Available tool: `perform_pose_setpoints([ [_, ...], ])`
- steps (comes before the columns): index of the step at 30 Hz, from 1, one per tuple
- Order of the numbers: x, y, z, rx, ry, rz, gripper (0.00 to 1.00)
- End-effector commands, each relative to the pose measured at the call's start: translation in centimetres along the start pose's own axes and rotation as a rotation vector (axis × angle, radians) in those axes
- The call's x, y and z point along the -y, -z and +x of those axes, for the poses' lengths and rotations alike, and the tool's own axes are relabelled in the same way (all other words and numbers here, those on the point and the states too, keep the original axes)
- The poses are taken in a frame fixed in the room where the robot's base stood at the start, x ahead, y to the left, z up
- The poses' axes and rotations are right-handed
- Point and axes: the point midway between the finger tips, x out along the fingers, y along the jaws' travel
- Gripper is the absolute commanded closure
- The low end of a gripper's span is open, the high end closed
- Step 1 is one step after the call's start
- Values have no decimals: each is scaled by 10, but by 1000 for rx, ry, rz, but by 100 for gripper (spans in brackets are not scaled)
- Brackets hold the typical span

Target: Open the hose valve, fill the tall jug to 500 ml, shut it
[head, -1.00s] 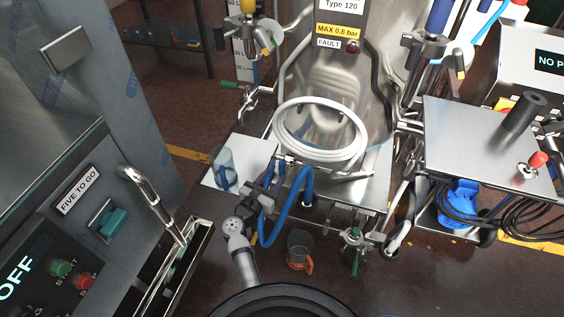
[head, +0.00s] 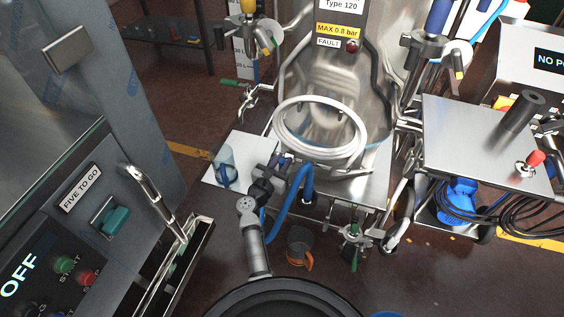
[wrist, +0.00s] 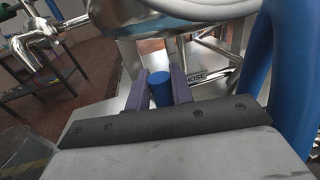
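The tall clear jug (head: 224,168) with a blue handle stands on the left of the steel shelf; a clear vessel edge, probably the jug, shows at the lower left of the wrist view (wrist: 24,150). My gripper (head: 279,160) is at the shelf's front, right of the jug. In the wrist view its two fingers (wrist: 162,82) lie on either side of a short blue grip (wrist: 161,91), next to a HOSE label (wrist: 195,77). Whether they press on it cannot be told. The blue hose (head: 301,184) loops down just right of my gripper. The jug's water level is not readable.
A steel tank (head: 324,118) with a coiled white hose (head: 280,127) stands behind. A grey and orange jug (head: 299,247) is on the floor. A green-handled valve (head: 353,240) sits low at right. A control cabinet (head: 72,225) is at left, a steel table (head: 470,150) at right.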

Motion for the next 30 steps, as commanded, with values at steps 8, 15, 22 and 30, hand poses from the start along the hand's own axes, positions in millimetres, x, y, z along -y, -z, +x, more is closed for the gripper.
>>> perform_pose_setpoints([
  [8,0,0,0,0,0,-1,100],
  [15,-18,6,-3,36,-1,-180,100],
  [22,-35,10,-7,77,0,-387,100],
  [30,-37,8,-8,81,-1,-413,100],
])
